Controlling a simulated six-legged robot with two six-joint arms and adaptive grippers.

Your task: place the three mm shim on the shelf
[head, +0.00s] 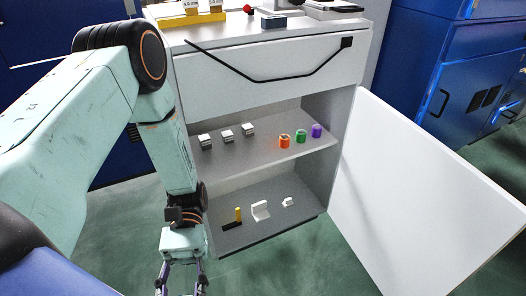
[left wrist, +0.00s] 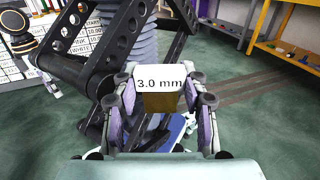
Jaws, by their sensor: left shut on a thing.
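In the left wrist view, a block with a white label reading "3.0 mm" and a yellow-brown face, the three mm shim (left wrist: 160,88), sits between the fingers of my left gripper (left wrist: 161,104). The gripper is shut on it. In the head view, my left gripper (head: 181,286) hangs at the bottom edge, in front of and below the open cabinet; its fingertips and the shim are cut off there. The cabinet has a middle shelf (head: 255,154) and a lower shelf (head: 265,231). My right gripper is in neither view.
White-topped blocks (head: 227,135) and orange, green and purple pieces (head: 300,136) stand on the middle shelf. Small parts (head: 261,210) stand on the lower one. The white door (head: 420,200) is open to the right. Yellow labelled blocks (head: 191,15) are on the cabinet top.

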